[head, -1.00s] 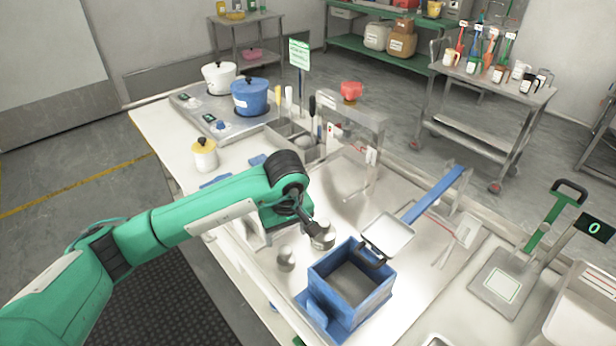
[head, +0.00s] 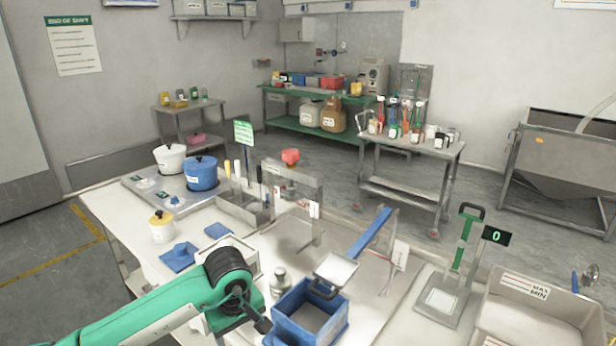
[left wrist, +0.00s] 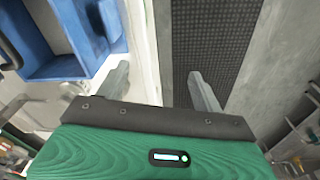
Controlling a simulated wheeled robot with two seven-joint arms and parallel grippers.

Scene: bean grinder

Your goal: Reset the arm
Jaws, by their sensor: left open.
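My left arm comes in from the lower left in the head view, and its dark wrist end (head: 262,325) is just left of the blue square bin (head: 283,330). In the left wrist view my left gripper (left wrist: 160,88) has its two fingers spread apart with nothing between them. Below them are the table's pale edge (left wrist: 143,50) and a black ribbed floor mat (left wrist: 207,45). The blue bin (left wrist: 65,66) is at upper left there, apart from the fingers. My right gripper is in neither view.
A metal weight-like piece (head: 279,282) stands by the bin. A lever press with a blue handle (head: 372,232), a scale (head: 441,300) and a grey tray (head: 530,325) are to the right. A white-and-yellow pot (head: 161,226) and blue pieces (head: 180,256) are to the left.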

